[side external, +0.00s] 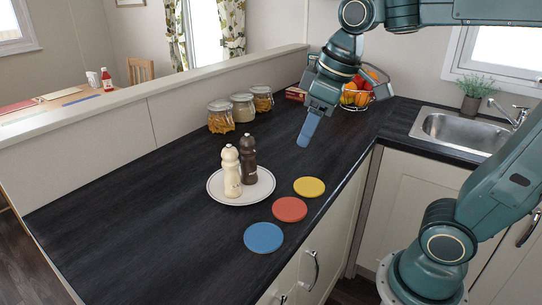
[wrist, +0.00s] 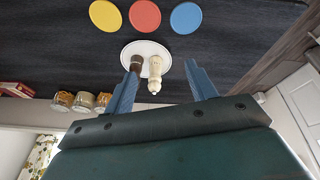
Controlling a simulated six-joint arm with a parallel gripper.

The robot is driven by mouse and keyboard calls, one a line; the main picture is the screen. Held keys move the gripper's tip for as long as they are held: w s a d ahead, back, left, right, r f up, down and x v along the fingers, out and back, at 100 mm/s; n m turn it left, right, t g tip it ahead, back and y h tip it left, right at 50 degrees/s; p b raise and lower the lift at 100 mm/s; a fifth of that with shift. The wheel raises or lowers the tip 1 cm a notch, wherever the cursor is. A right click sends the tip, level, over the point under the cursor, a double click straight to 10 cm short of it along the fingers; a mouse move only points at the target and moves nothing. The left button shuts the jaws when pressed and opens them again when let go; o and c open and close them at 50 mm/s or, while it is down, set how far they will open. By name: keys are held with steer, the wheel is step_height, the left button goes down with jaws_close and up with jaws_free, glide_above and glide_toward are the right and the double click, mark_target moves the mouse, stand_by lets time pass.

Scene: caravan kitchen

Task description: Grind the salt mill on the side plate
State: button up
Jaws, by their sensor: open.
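A white side plate (side external: 262,192) lies on the dark worktop, bearing two upright mills. The cream mill (side external: 231,172), pale like a salt mill, stands at the left front of the plate. The dark brown mill (side external: 248,158) stands close behind it on the right. My gripper (side external: 307,132) hangs above the worktop, right of and behind the plate, clear of both mills. In the wrist view the plate (wrist: 145,46), the cream mill (wrist: 155,70) and the dark mill (wrist: 137,63) show beyond my parted fingers (wrist: 160,72). Nothing is between the fingers. The dark mill is partly hidden by one finger.
Yellow (side external: 309,187), red (side external: 290,209) and blue (side external: 263,237) discs lie in a row along the worktop's front edge. Several glass jars (side external: 242,107) stand behind the plate by the low wall. A fruit basket (side external: 358,93) stands behind my gripper. The left worktop is clear.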

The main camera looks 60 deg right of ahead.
steer(key=w+f+n+g, duration=0.15)
steer(key=w+n, duration=0.25)
steer(key=w, duration=0.9)
steer(key=n+g, duration=0.2)
steer(key=n, duration=0.1)
glide_above(229, 145)
steer(key=f, duration=0.5)
steer(key=shift+s, duration=0.2)
steer(key=shift+w+f, duration=0.25)
steer(key=shift+f, duration=0.1)
steer(key=shift+f, duration=2.9)
steer(key=c, duration=0.8)
